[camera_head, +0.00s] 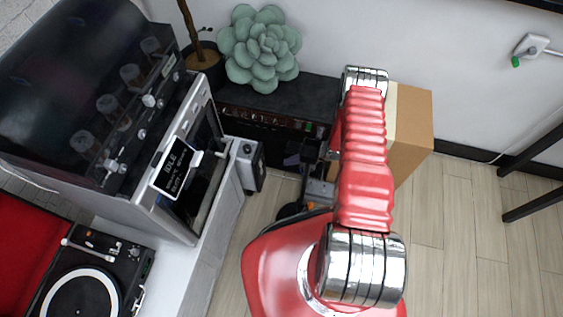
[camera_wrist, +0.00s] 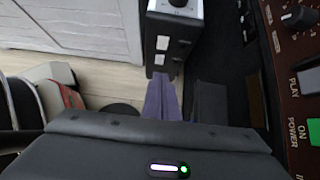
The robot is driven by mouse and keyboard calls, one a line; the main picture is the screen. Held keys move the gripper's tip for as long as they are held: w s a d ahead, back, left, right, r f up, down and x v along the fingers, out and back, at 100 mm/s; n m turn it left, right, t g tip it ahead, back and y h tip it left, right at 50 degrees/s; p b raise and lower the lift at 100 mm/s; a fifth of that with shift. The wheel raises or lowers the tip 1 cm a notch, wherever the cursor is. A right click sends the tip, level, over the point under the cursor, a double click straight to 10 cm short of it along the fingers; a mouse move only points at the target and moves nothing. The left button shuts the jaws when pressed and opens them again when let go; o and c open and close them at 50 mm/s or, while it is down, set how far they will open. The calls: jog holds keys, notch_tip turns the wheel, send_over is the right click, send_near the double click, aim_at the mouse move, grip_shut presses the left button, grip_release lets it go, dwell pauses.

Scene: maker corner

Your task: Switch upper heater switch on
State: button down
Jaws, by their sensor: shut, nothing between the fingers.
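The heater is a grey box with a dark control face (camera_wrist: 172,45). In the wrist view it shows a round knob at the top edge and small pale switches below it; their on or off positions are too small to tell. In the head view the heater (camera_head: 247,166) is beside the white cabinet, left of my gripper (camera_head: 308,152). In the wrist view my gripper (camera_wrist: 162,83) is shut and empty. Its purple fingertips are just below the heater's lower end in the picture; I cannot tell whether they touch it. My arm partly hides the gripper in the head view.
A black amplifier (camera_head: 280,96) with knobs and a green power switch is close on the right in the wrist view (camera_wrist: 300,60). A cardboard box (camera_head: 412,130) stands behind my arm. An espresso machine or oven (camera_head: 170,175) and turntable (camera_head: 85,290) are left.

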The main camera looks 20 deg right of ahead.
aim_at(261, 163)
jog(key=w+a+r+x, duration=0.1)
jog(key=x, duration=1.1)
jog(key=shift+a+r, duration=0.3)
jog(key=shift+a, duration=0.1)
jog(key=shift+w, duration=0.1)
